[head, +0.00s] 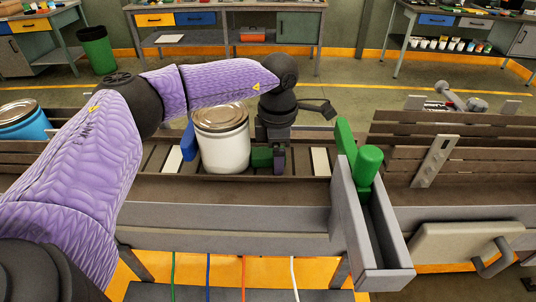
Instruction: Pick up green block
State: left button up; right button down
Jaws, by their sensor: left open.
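A small dark green block (262,157) sits on the roller conveyor (150,161), just right of a white can (222,150). My left gripper (279,163) points down beside the block, on its right. It is open, but the gap between its fingers is hard to make out. I cannot tell whether a finger touches the block. Brighter green pieces, an upright slab (345,145) and a cylinder (368,165), stand at the grey side box on the right. My right gripper is not in view.
A blue block (188,142) stands left of the can. White plates (320,161) lie among the rollers. A grey open box (385,240) juts toward me. A wooden slatted section (400,150) lies to the right. A blue can (22,120) stands far left.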

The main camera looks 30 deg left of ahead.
pick_arm(q)
grip_shut()
